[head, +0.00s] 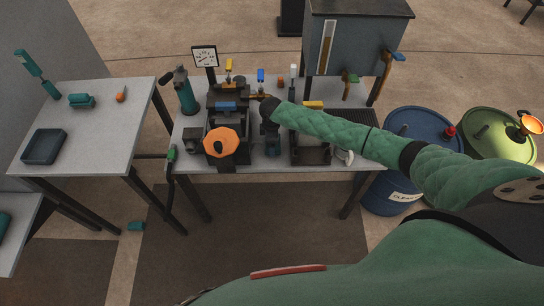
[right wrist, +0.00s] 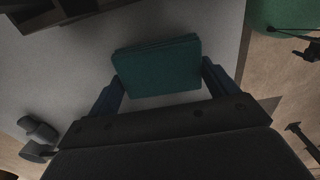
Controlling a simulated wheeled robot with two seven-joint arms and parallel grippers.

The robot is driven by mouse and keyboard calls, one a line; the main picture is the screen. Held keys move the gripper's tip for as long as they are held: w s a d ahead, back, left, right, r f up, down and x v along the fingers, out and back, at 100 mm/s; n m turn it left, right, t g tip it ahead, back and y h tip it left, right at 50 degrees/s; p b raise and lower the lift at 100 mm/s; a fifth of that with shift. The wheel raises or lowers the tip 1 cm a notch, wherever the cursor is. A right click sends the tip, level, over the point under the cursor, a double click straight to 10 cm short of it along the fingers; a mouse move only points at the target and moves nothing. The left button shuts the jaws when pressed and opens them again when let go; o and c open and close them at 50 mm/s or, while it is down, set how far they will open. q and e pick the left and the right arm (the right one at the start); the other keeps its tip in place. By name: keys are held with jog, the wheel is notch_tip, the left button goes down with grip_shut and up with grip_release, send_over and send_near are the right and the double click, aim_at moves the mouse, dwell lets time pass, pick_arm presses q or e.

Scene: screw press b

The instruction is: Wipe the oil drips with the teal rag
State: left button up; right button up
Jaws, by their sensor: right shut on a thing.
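The teal rag (right wrist: 157,66) is a folded, flat rectangular pad in the right wrist view. My right gripper (right wrist: 161,78) is shut on it, one finger at each side edge. The rag is over the grey table top; whether it touches the surface I cannot tell. In the head view my right gripper (head: 271,138) points down over the middle of the press table (head: 377,154), just right of the orange handwheel, and the rag is mostly hidden under it. I cannot make out any oil drips in either view. My left gripper is not in view.
The screw press with an orange handwheel (head: 221,142) stands left of my right gripper. A grey tank (head: 357,40) stands behind. Blue (head: 386,195) and green drums (head: 490,140) stand right.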

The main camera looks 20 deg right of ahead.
jog(key=shift+w+r, duration=0.1)
jog(key=shift+r, duration=0.05)
notch_tip(320, 180, up, 4)
jog(key=p, duration=0.3)
jog(key=shift+p, duration=0.4)
